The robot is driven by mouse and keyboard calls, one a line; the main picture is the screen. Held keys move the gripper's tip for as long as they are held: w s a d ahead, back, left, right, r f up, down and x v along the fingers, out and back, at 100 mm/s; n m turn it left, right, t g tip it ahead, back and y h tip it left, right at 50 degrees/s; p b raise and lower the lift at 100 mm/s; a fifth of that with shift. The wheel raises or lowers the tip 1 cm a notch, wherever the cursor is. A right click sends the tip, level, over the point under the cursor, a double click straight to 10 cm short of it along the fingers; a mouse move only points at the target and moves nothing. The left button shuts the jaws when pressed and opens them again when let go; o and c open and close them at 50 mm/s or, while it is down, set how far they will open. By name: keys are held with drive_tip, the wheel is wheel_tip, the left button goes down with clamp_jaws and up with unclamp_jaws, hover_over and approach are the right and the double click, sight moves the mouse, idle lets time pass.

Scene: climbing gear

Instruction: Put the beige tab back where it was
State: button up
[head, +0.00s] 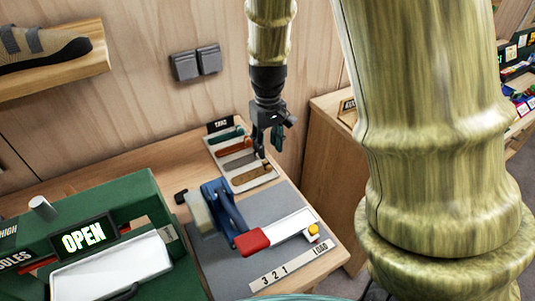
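A white tray (216,147) with a black label reading "TABS" lies at the back of the table. It holds strips that look green (227,134), orange-brown (234,147), grey (241,161) and tan (250,176). The tan strip, in the row nearest the front, may be the beige tab; it is too small to be sure. My gripper (263,154) points down over the tray's right end, close to the grey and tan rows. Its fingers are dark and small, so I cannot tell whether they are open or hold anything, or touch the tray.
A green unit with an "OPEN" sign (84,237) fills the lower left. A wooden wall rises behind. My arm hides much of the right side.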

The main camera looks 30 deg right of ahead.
drive_tip(key=shift+r, duration=2.4)
